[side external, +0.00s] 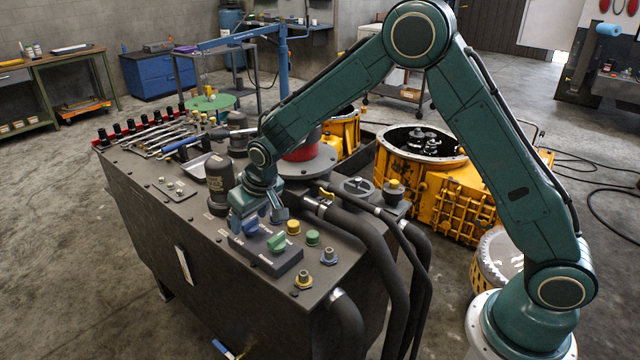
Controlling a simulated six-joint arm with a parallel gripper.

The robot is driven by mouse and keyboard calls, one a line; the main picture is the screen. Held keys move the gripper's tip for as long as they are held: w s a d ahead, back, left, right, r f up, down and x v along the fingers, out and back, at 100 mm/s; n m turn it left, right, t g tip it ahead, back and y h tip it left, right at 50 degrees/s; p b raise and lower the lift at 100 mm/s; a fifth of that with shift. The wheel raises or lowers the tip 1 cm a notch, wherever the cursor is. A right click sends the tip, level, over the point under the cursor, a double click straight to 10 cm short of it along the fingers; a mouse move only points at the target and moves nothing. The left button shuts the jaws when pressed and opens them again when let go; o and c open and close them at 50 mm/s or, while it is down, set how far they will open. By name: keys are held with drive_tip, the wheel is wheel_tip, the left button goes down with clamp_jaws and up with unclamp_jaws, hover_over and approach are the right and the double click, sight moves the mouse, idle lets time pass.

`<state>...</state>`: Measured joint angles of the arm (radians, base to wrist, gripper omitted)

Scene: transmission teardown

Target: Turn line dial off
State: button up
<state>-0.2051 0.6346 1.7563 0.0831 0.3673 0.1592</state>
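A dark control block (266,255) sits on the near end of the grey machine cabinet's top. It carries a blue dial (251,227) and a green dial (277,242). Small pale lettering runs along its front edge, too small to read surely, so I cannot confirm which dial is the line dial. My gripper (259,216) points down over the back left part of the block, close to the blue dial. Its fingers look spread, one at the left of the blue dial and one to its right. The fingers partly hide the blue dial, and I cannot tell whether they touch it.
Yellow (293,227) and green (312,238) buttons and blue-based fittings (328,257) stand right of the block. A dark cylinder (220,180) stands close behind my gripper. Thick black hoses (365,240) run down the cabinet's right side. Wrenches (165,138) lie at the far left.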

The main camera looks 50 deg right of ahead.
drive_tip(key=shift+r, duration=0.1)
idle(0.3)
drive_tip(key=v, duration=1.3)
drive_tip(key=shift+s+r, duration=0.15)
drive_tip(key=shift+r, duration=0.1)
drive_tip(key=s+d+r, duration=0.3)
drive_tip(key=s+r, duration=0.1)
drive_tip(key=s, duration=0.4)
drive_tip(key=s+d+r, duration=0.4)
drive_tip(key=s+r, duration=0.1)
drive_tip(key=s, duration=0.3)
drive_tip(key=shift+t, duration=0.6)
drive_tip(key=s, duration=0.5)
drive_tip(key=s+d+f, duration=0.1)
drive_tip(key=s, duration=0.4)
drive_tip(key=s+d, duration=0.1)
drive_tip(key=s, duration=0.4)
drive_tip(key=shift+s+d+f, duration=0.1)
drive_tip(key=shift+s+f, duration=0.05)
drive_tip(key=shift+f, duration=0.25)
